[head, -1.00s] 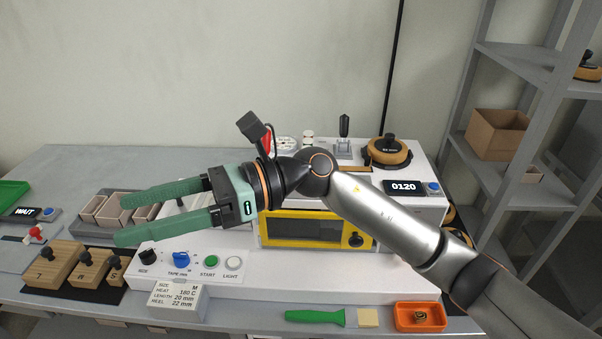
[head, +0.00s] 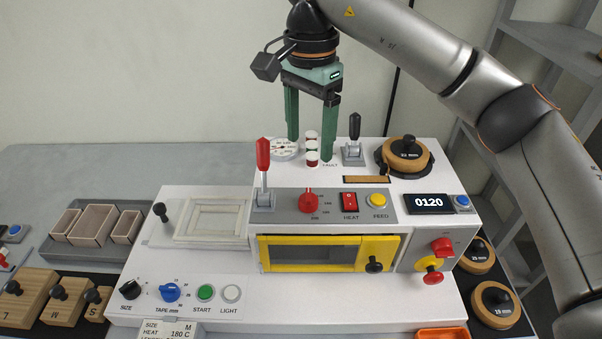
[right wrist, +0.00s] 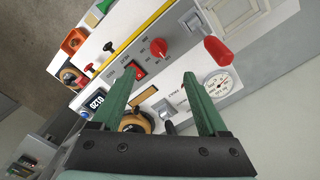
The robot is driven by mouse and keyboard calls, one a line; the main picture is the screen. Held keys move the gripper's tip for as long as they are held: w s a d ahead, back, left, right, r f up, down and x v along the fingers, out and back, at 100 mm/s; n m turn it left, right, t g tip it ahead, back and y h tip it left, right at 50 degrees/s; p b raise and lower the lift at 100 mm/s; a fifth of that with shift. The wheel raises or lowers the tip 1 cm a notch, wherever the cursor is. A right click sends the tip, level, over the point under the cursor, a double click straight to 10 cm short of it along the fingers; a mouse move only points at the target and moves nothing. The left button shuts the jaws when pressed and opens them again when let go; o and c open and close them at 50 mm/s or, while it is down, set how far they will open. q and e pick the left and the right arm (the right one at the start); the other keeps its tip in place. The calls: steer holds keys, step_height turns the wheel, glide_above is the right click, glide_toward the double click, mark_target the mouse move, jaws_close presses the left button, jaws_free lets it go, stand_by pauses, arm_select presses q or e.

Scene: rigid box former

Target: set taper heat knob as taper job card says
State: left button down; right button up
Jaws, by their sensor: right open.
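The red heat knob (head: 308,200) sits on the grey panel of the white machine, with small temperature numbers around it. It also shows in the right wrist view (right wrist: 159,48). The job card (head: 170,330) at the front edge reads size M and heat 180 C; its lower lines are cut off. My right gripper (head: 308,150) is open and empty, pointing down above the back of the machine, behind the knob. In the right wrist view its fingers (right wrist: 155,85) are spread apart. My left gripper does not show.
A red-handled lever (head: 263,160) stands left of the knob. The red HEAT switch (head: 349,201) and the yellow FEED button (head: 377,200) are to its right. A dial gauge (head: 284,149) and a black lever (head: 354,136) stand behind. The display (head: 429,203) reads 0120.

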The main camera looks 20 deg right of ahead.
mark_target(309, 194)
steer(key=f, duration=1.2)
steer(key=shift+s+f, duration=0.2)
steer(key=shift+c, duration=0.4)
jaws_close()
